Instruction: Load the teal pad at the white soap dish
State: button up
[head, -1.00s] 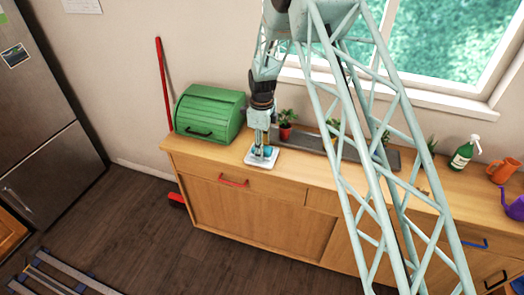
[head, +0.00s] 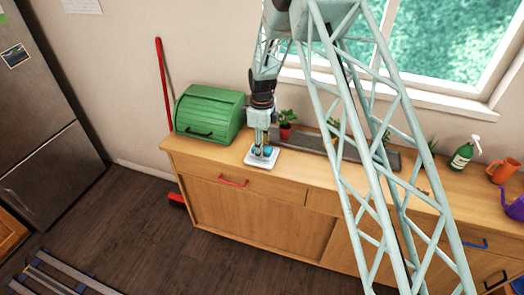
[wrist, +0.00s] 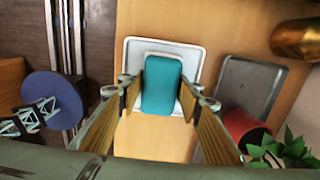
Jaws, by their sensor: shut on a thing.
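The teal pad (wrist: 162,86) is between my gripper's (wrist: 160,97) two fingers in the wrist view, and the fingers are shut on its sides. The white soap dish (wrist: 191,60) lies flat on the counter under the pad, with its rim showing around the pad's far end and sides. In the head view my gripper (head: 263,151) points down over the white soap dish (head: 250,160). I cannot tell whether the pad's underside touches the dish. The fingers hide part of the dish's near side.
A green bread box (head: 209,113) stands left of the dish on the wooden counter (head: 312,187). A potted plant (head: 286,130) and a long grey tray (head: 316,143) are close behind and right. A green spray bottle (head: 462,154) stands far right. The counter's front edge is near the dish.

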aim_at(269, 148)
jog(key=shift+r+p, duration=0.85)
jog(key=shift+r, duration=2.45)
jog(key=shift+s+d+f+n+b, duration=0.1)
jog(key=shift+d+n+b, duration=0.2)
jog(key=shift+d+n, duration=0.35)
jog(key=shift+s+d+f+n+b, duration=0.1)
jog(key=shift+d+n+b, duration=0.3)
jog(key=shift+d, duration=0.35)
jog(key=s+d+n+b, duration=0.2)
jog(key=d+n, duration=0.3)
jog(key=s+d+f+n+b, duration=0.1)
jog(key=s+d+n+b, duration=0.1)
jog(key=d+n, duration=0.3)
jog(key=s+d+n+b, duration=0.1)
jog(key=d+n+b, duration=0.1)
jog(key=d+n, duration=0.3)
jog(key=shift+s+d+f+b, duration=0.2)
jog(key=shift+d, duration=0.45)
jog(key=shift+s+d+f+b, duration=0.15)
jog(key=shift+s+d+b, duration=0.05)
jog(key=shift+d, duration=0.4)
jog(key=shift+s+d+f+n+b, duration=0.15)
jog(key=shift+s+d+n+b, duration=0.4)
jog(key=shift+d+n, duration=0.5)
jog(key=shift+s+d+f+n+b, duration=0.1)
jog(key=shift+s+d+n+b, duration=0.25)
jog(key=shift+s+d+n, duration=0.55)
jog(key=shift+w+d, duration=0.15)
jog(key=shift+w, duration=0.05)
